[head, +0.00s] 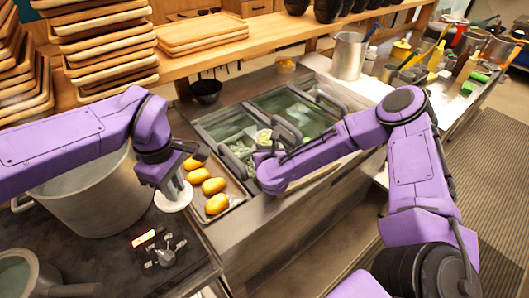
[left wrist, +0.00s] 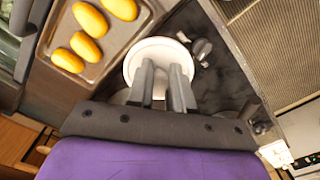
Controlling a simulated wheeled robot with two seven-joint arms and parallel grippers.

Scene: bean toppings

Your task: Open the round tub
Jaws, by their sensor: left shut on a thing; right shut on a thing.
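My left gripper (head: 174,182) is shut on a white round lid (head: 173,197) and holds it up beside the tray of yellow items, above the dark stove top. In the left wrist view the white lid (left wrist: 140,57) shows as a disc behind the closed fingers (left wrist: 163,85). A small round tub (head: 264,136) with a pale rim and greenish contents sits at the counter wells, its top uncovered. My right gripper (head: 264,156) is at the near side of this tub and shut on it; its fingertips are mostly hidden by its own arm.
A metal tray (head: 236,188) with several yellow oval items (head: 214,186) lies left of the wells. A large pot (head: 85,195) stands on the stove at left. Wells with clear covers (head: 288,107) lie behind the right gripper.

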